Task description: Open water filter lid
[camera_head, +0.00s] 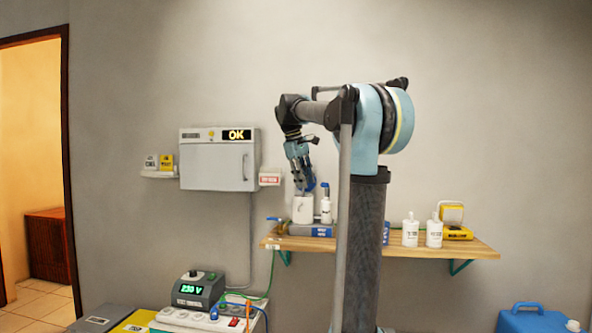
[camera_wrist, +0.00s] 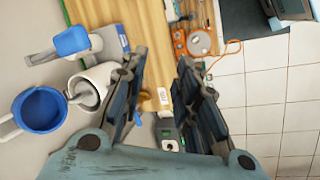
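A white canister (camera_head: 303,208), which I take for the water filter, stands on the wooden shelf against the wall. My gripper (camera_head: 304,189) points down just above its top. In the wrist view a white cylinder (camera_wrist: 96,88) with a grey rounded inside or top lies beside the left finger. A blue round cap or cup with a white loop (camera_wrist: 38,108) is farther left. I cannot tell whether that is the filter lid. My gripper (camera_wrist: 160,85) has its fingers wide apart with nothing between them. Contact with the canister cannot be told.
A white bottle (camera_head: 326,210) stands close to the canister's right. White bottles (camera_head: 411,232) stand farther right on the shelf (camera_head: 470,249). A grey wall cabinet (camera_head: 215,165) hangs left.

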